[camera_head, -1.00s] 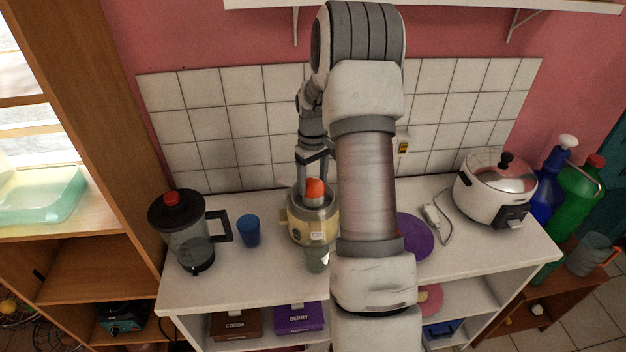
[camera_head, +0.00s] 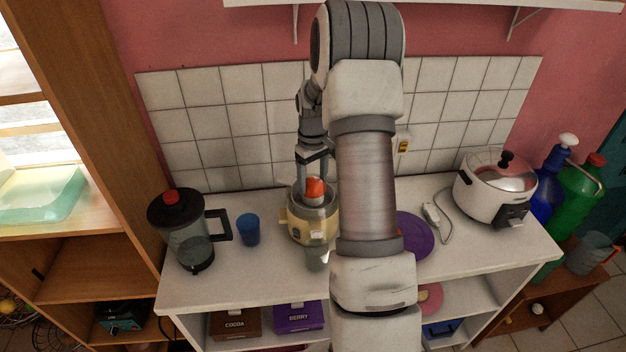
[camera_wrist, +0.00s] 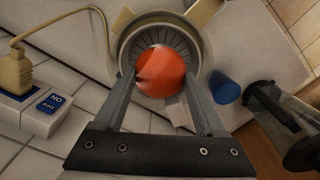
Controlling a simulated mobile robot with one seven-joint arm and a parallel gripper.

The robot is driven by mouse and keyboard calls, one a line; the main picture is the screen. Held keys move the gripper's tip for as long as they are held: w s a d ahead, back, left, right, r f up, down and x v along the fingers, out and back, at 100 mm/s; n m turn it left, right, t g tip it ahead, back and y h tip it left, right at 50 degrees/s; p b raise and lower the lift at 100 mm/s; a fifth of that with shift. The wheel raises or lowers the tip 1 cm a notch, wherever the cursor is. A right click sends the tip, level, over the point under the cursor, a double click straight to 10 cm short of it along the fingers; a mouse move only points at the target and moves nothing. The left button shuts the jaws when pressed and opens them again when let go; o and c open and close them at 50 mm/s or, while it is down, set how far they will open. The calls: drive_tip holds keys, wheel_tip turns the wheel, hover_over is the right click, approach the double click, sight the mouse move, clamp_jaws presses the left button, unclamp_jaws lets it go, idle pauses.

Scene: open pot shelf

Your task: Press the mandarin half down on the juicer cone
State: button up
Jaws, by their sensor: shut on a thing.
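The mandarin half (camera_head: 315,188) is an orange-red dome at the top of the juicer. In the wrist view the mandarin half (camera_wrist: 161,71) sits between the fingers of my gripper (camera_wrist: 163,82), over the middle of the juicer bowl. My gripper (camera_head: 314,180) is shut on it from above. The juicer (camera_head: 314,225) is cream-coloured with a grey bowl and stands on the white counter. Its slotted strainer (camera_wrist: 147,38) shows around the fruit. The cone is hidden under the mandarin half, so I cannot see whether they touch.
A blue cup (camera_head: 248,230) and a blender (camera_head: 183,230) stand left of the juicer. A clear glass (camera_head: 316,258) is at the juicer's front. A purple plate (camera_head: 416,236), a switch on a cord (camera_head: 431,213) and a rice cooker (camera_head: 494,187) are to the right, partly behind my arm.

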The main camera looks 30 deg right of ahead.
drive_tip(key=shift+f+b, duration=0.4)
drive_tip(key=shift+f, duration=0.2)
idle(2.5)
drive_tip(key=shift+r, duration=0.15)
idle(1.9)
drive_tip(key=shift+r+p, duration=2.2)
drive_tip(key=shift+r, duration=1.25)
drive_tip(key=shift+f, duration=0.1)
